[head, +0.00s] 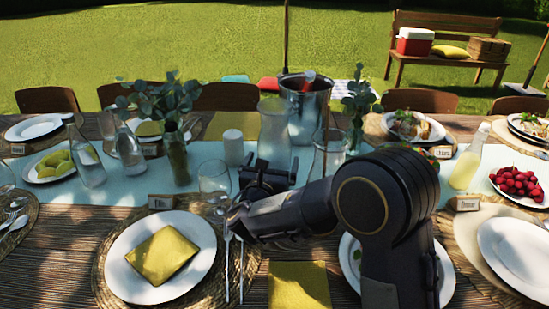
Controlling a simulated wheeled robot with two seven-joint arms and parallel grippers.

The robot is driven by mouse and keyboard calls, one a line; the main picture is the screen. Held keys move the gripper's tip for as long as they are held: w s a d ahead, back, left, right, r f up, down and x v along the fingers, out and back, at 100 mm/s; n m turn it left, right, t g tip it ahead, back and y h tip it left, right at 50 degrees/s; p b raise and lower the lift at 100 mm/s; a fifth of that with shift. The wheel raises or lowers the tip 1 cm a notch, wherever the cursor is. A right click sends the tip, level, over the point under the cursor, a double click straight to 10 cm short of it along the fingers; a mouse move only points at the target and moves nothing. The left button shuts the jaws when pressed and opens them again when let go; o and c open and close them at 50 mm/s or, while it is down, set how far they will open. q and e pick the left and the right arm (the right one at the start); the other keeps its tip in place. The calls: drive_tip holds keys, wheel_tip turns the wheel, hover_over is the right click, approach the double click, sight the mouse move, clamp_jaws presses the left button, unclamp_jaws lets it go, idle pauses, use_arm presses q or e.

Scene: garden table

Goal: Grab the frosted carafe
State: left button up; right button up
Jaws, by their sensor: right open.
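The frosted carafe (274,128) stands upright on the pale blue runner near the middle of the table, with a cloudy, whitish body and a wide mouth. My right gripper (263,171) is in front of the carafe's lower part and hides its base. The gripper is open with nothing visible between its fingers. I cannot tell whether it touches the carafe. My left gripper is not in view.
A metal ice bucket (306,105) stands right behind the carafe, and a clear glass carafe (329,150) to its right. A white candle (233,147) and a stemmed glass (213,180) are to the left. A eucalyptus vase (176,155) stands further left.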

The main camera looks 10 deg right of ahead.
drive_tip(key=x, duration=0.3)
drive_tip(key=shift+w+d, duration=0.1)
drive_tip(key=shift+w, duration=0.1)
drive_tip(key=c, duration=1.5)
drive_tip(key=shift+r, duration=0.1)
drive_tip(key=shift+c, duration=0.5)
drive_tip(key=shift+r, duration=0.1)
